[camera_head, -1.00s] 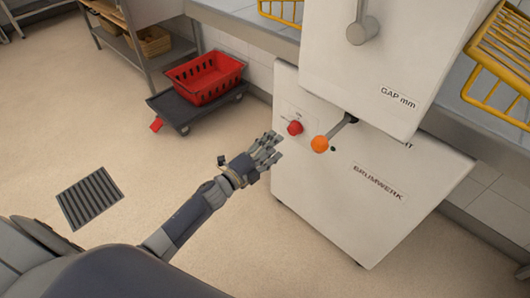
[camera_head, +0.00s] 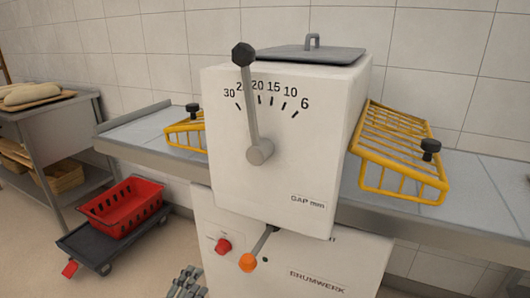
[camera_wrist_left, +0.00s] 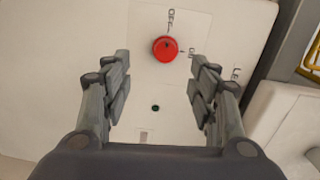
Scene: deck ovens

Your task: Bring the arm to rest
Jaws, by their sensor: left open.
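My left gripper (camera_head: 187,285) shows at the bottom edge of the head view, in front of the lower left of the white machine (camera_head: 225,150). In the left wrist view its two fingers (camera_wrist_left: 160,95) are spread apart with nothing between them. The red knob (camera_wrist_left: 165,48) on the machine's panel lies beyond the fingertips, apart from them. The same red knob (camera_head: 223,246) shows in the head view, up and right of the gripper. The rest of my left arm is out of the head view. My right gripper is not in view.
A lever with an orange ball (camera_head: 248,262) sticks out of the machine beside the knob. The gap lever (camera_head: 252,100) stands near the 20–25 marks. Yellow wire guards (camera_head: 400,150) flank the machine. A red crate (camera_head: 122,208) on a dolly (camera_head: 85,248) stands left, with floor between.

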